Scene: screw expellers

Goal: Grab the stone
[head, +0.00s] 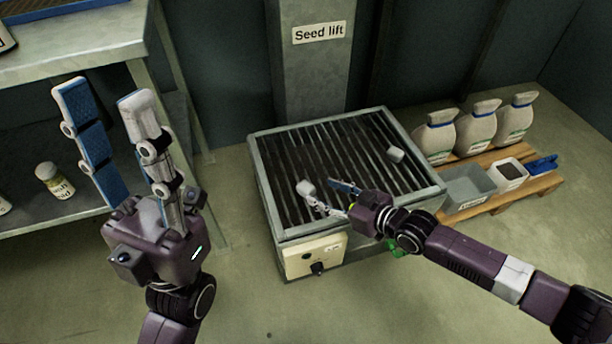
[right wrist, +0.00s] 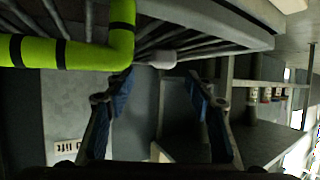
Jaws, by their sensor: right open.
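A pale, rounded stone (head: 306,188) lies on the slatted grate (head: 283,150) near its front left, by the fingertips of my right gripper (head: 326,194). In the right wrist view, a pale stone (right wrist: 158,58) shows on the bars, past the gap between the open fingers (right wrist: 160,82). Nothing is between the fingers. A second pale stone (head: 395,155) lies on the grate further right, behind the right gripper. My left gripper (head: 102,92) is open and empty, raised at the left, well away from the grate.
The grate has a raised metal frame and a front control box (head: 316,256). A pillar with a "Seed lift" sign (head: 319,32) stands behind it. A pallet (head: 530,188) with sacks (head: 478,127) and bins is at the right. A shelf with a jar (head: 54,181) is at the left.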

